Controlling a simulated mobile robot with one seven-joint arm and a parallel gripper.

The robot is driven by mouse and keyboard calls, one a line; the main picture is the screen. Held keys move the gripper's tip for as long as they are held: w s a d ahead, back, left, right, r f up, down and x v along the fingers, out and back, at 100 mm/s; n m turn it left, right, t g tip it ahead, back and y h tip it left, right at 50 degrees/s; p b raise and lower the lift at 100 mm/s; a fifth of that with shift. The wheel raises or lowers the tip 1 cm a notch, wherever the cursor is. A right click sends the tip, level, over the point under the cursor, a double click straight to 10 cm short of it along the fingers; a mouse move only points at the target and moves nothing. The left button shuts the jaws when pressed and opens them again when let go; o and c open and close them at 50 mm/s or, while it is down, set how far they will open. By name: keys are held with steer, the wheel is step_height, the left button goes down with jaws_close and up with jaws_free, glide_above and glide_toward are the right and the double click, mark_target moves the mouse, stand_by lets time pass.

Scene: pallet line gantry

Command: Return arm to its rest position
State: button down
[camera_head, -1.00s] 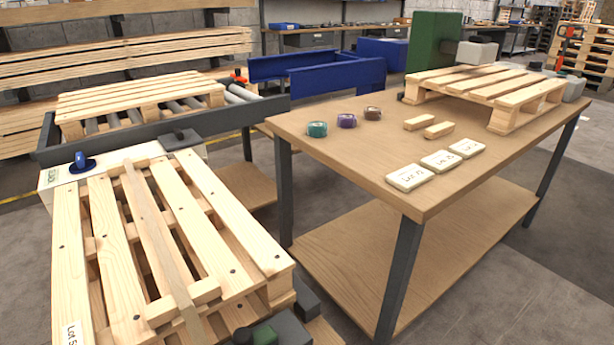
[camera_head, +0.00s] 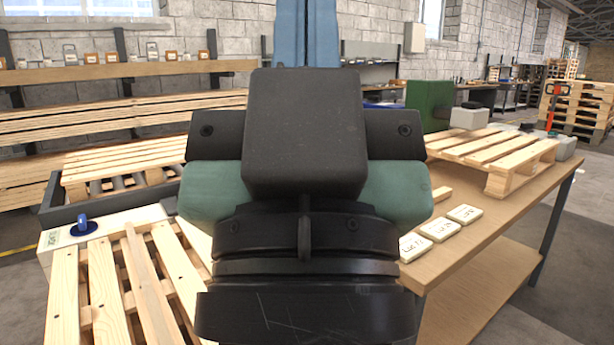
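My gripper (camera_head: 304,130) and wrist fill the middle of the head view, close to the camera. A black block-shaped body stands above dark wrist rings, with rounded green parts on both sides. I see no clear gap between fingertips and no held object, so I cannot tell whether it is open or shut. A light blue upright shape with a middle seam shows above the body; I cannot tell whether it belongs to the gripper or the background. My arm hides the middle of the scene, including the left part of the worktable.
A wooden worktable (camera_head: 497,226) with pale labelled blocks and a pallet (camera_head: 490,150) stands at right. A near pallet (camera_head: 62,285) lies at lower left, with another pallet (camera_head: 120,160) on rollers behind. A green machine (camera_head: 428,103) stands behind the table. Floor shows at far right.

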step_height(320, 180, up, 33)
steer(key=p, duration=3)
steer(key=shift+f, duration=0.15)
